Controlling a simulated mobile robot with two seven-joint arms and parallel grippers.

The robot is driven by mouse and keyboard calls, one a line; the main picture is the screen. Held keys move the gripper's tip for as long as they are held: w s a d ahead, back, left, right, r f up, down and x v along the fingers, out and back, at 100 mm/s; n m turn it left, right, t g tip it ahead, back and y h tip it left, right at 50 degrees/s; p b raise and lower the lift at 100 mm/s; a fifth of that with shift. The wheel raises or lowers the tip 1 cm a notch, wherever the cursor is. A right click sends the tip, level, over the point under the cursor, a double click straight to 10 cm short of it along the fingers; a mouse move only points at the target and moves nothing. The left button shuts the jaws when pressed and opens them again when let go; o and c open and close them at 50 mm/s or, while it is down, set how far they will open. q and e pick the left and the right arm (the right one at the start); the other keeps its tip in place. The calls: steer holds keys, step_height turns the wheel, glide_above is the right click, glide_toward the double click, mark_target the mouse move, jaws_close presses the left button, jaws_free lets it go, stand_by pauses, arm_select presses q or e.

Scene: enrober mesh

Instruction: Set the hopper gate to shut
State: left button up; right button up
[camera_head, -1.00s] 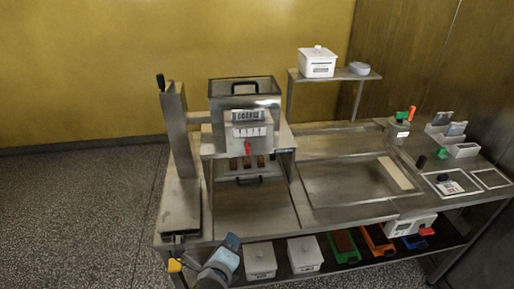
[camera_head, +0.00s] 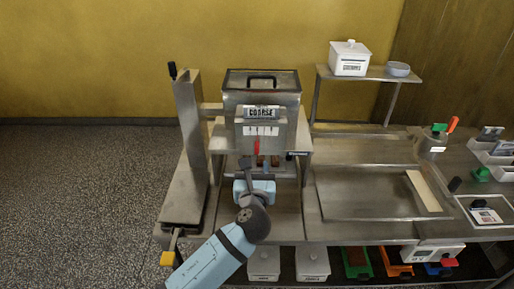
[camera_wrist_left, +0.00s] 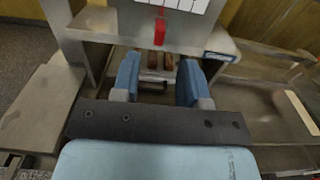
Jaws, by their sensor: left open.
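The steel hopper (camera_head: 262,100) stands on the machine frame and carries a COARSE label. Below the label is a white marked scale (camera_head: 261,131), with a red lever (camera_head: 257,146) hanging under it, roughly upright near the scale's middle. The red lever also shows in the left wrist view (camera_wrist_left: 159,30), ahead of and above the fingers. My left gripper (camera_head: 256,168) is open, in front of and just below the lever. Its blue fingers (camera_wrist_left: 158,80) are apart with nothing between them. My right gripper is out of view.
Brown bars (camera_wrist_left: 159,60) show in the opening behind the fingers. A tall steel column (camera_head: 192,130) stands left of the hopper. A shallow steel tray (camera_head: 350,210) lies to the right. White bins (camera_head: 312,264) sit on the lower shelf.

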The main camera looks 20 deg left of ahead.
mark_target(257, 149)
arm_select(q)
steer(key=x, duration=0.8)
steer(key=shift+f+p, duration=0.1)
steer(key=shift+p, duration=0.2)
steer(key=shift+c, duration=0.4)
steer(key=shift+d, duration=0.1)
jaws_close()
